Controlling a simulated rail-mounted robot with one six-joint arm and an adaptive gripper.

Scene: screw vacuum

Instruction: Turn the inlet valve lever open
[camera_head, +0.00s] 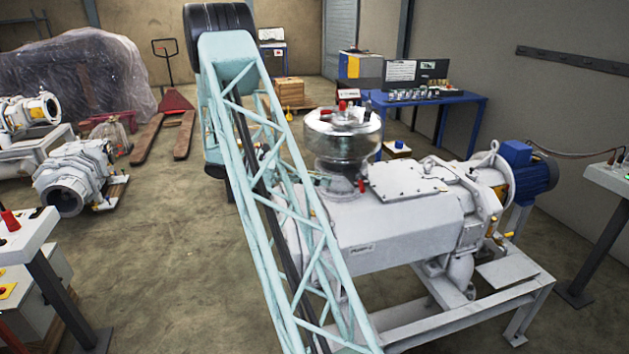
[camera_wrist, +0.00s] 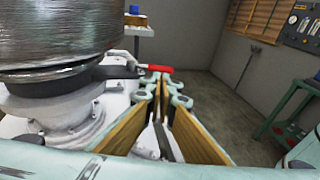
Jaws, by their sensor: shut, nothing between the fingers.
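In the wrist view the inlet valve lever has a red grip (camera_wrist: 159,68). It points right from a dark grey arm (camera_wrist: 117,70) under a large metal cylinder (camera_wrist: 60,35). My gripper (camera_wrist: 160,80) is shut and empty, its long tan-padded fingers meeting at the tips. The tips appear just below and close to the red grip; I cannot tell if they touch it. In the head view the shiny cylinder (camera_head: 343,137) stands on the pale grey pump (camera_head: 400,220). A small red part (camera_head: 361,186) shows at its base, perhaps the lever. My lattice arm hides part of the pump's left side.
A blue motor (camera_head: 527,170) sits at the pump's right end, on a pale steel frame (camera_head: 520,300). A blue workbench (camera_head: 465,100) stands behind. Control stands are at the far left (camera_head: 25,240) and right (camera_head: 608,180). Open floor lies left of my arm.

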